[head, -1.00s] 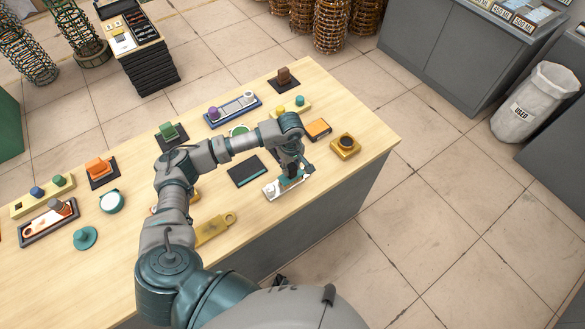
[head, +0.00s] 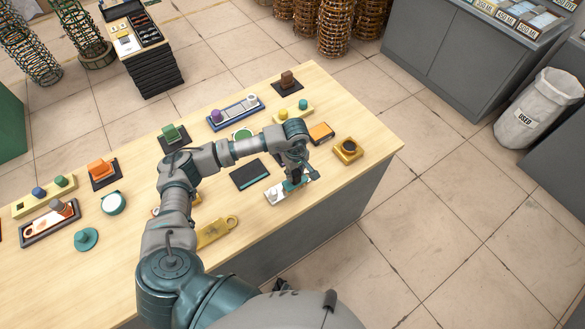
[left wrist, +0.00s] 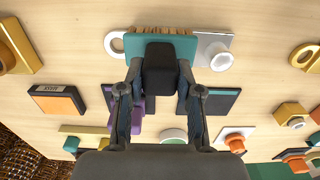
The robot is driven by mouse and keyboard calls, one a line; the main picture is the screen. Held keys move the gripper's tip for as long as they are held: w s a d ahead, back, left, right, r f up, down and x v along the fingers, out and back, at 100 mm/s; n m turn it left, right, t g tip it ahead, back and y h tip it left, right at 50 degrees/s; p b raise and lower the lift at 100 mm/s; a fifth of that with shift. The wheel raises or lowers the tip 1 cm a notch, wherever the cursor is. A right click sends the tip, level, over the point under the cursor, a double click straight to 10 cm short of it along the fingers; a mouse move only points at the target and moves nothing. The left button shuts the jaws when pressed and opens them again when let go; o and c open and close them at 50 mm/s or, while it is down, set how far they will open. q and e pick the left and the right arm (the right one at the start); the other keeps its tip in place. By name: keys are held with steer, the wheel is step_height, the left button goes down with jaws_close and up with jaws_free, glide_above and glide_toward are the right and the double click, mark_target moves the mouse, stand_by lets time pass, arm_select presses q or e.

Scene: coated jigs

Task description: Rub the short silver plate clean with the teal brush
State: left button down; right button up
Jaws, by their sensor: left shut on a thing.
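My left gripper (head: 294,181) is shut on the teal brush (head: 289,186) by its black handle. In the left wrist view the gripper (left wrist: 158,90) grips that dark handle, and the teal brush (left wrist: 188,46) shows tan bristles along its far edge. The short silver plate (head: 275,195) lies under the brush near the table's front edge. In the left wrist view the silver plate (left wrist: 224,38) shows beside the brush with a white round knob; its middle is hidden. I cannot tell whether the bristles touch it. My right gripper is not in view.
A dark flat pad (head: 249,174) lies just left of the plate. A yellow block with a dark round top (head: 348,150) stands to the right, and a yellow paddle (head: 216,230) lies nearer. Several coloured jigs cover the wooden table (head: 150,245). Its front edge is close.

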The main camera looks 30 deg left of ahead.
arm_select(q)
steer(key=shift+w+a, duration=0.1)
stand_by(0.3)
steer(key=shift+w+a+b, duration=0.25)
steer(key=shift+a+b, duration=0.1)
steer(key=shift+a, duration=0.1)
steer(key=shift+w+a+b, duration=0.2)
steer(key=shift+a+b, duration=0.1)
steer(key=shift+a, duration=0.15)
steer(key=shift+f, duration=0.1)
steer(key=shift+s+d, duration=0.5)
steer(key=shift+d, duration=0.4)
